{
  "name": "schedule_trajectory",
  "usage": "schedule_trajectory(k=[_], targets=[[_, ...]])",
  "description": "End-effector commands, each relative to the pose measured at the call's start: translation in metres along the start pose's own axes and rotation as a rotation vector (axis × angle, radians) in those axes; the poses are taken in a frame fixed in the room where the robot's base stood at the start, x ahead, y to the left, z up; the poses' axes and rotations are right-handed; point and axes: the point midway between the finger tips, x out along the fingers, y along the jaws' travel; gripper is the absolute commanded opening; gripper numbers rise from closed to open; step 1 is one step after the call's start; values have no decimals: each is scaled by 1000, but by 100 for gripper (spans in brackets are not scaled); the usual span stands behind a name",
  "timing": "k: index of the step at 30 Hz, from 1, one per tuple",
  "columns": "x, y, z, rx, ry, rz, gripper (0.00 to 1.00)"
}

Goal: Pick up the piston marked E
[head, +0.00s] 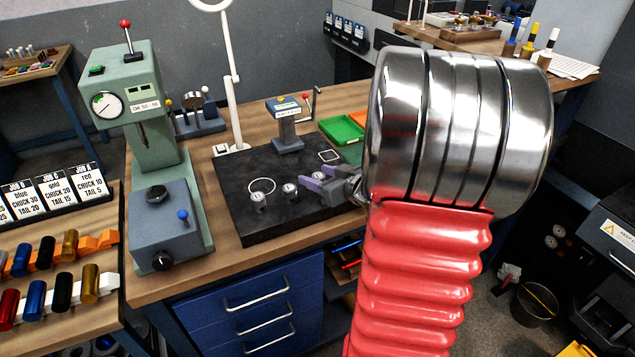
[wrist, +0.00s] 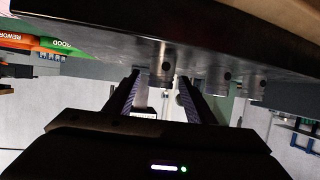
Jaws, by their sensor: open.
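Three small grey metal pistons stand upright on the dark surface plate (head: 246,222). In the head view one is at the left (head: 259,203) and one in the middle (head: 290,192); the third, at the right, is partly hidden behind my gripper (head: 309,184). My gripper is open and low over the plate. In the wrist view, which is upside down, the nearest piston (wrist: 163,62) shows between the fingertips (wrist: 158,78); I cannot tell whether they touch it. The other two pistons (wrist: 215,80) stand to the right there. No letter is readable, so I cannot tell which is E.
A white ring (head: 262,186) is marked on the plate. A small stand with a crank (head: 287,126) is at its back edge. A green tray (head: 341,129) lies behind right. A green press (head: 150,140) stands left. A white lamp post (head: 233,110) rises behind the plate.

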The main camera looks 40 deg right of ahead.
Motion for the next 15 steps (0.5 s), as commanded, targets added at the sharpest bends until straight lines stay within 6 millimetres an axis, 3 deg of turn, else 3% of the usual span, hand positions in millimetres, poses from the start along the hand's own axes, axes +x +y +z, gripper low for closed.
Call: schedule_trajectory(k=[5,15], targets=[[0,0,0,0,0,0,50],[0,0,0,0,0,-1,26]])
